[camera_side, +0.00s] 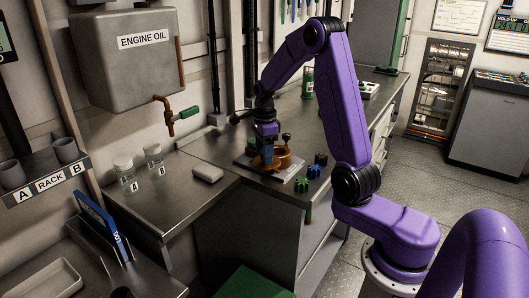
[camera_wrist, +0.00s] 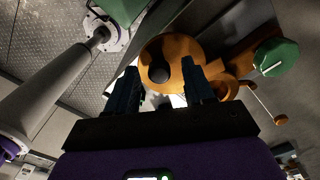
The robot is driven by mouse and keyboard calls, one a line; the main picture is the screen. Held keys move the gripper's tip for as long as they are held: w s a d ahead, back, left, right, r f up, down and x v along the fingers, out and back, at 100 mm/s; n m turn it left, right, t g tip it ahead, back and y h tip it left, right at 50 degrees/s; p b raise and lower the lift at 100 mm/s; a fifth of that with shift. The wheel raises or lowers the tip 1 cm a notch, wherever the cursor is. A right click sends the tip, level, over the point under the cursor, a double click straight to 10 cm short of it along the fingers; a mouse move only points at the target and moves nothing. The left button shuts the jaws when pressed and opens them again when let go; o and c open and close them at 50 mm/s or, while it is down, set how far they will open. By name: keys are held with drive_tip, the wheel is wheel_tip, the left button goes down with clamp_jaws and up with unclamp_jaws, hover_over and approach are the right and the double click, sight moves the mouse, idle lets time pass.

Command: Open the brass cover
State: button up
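The brass cover (camera_wrist: 178,45) shows in the wrist view as a round orange-brown disc with a dark knob (camera_wrist: 158,72). In the side view the brass part (camera_side: 285,161) sits on a pale plate on the bench, partly hidden by my gripper (camera_side: 266,155). A dark knob (camera_side: 286,137) stands up at its right. My gripper points down at the brass part. In the wrist view my gripper (camera_wrist: 160,68) is open, its two dark blue fingers apart, and the knob appears between the fingertips. I cannot tell whether they touch it, nor how far the cover is open.
Blue (camera_side: 313,171), green (camera_side: 302,185) and brown (camera_side: 320,158) toothed pieces stand right of the plate. A white block (camera_side: 208,173) and two jars (camera_side: 125,175) are on the left. The engine oil tank (camera_side: 128,50) hangs above, its green-handled tap (camera_side: 185,113) near my arm.

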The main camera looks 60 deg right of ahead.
wheel_tip(320, 180, up, 17)
drive_tip(key=shift+r, duration=0.2)
idle(0.6)
idle(0.3)
drive_tip(key=s+a+f+n, duration=0.3)
drive_tip(key=s+a+n, duration=0.1)
drive_tip(key=a+n, duration=0.5)
drive_tip(key=s+a+f+n, duration=0.3)
drive_tip(key=s+a+n, duration=0.1)
drive_tip(key=a+n, duration=0.55)
drive_tip(key=s+a+f+n, duration=0.1)
drive_tip(key=s+f+n, duration=0.2)
drive_tip(key=s+n, duration=0.6)
drive_tip(key=s+a+f+n, duration=0.1)
drive_tip(key=s+f+n, duration=0.2)
drive_tip(key=s+n, duration=0.7)
drive_tip(key=shift+s+a, duration=0.2)
drive_tip(key=shift+s, duration=0.6)
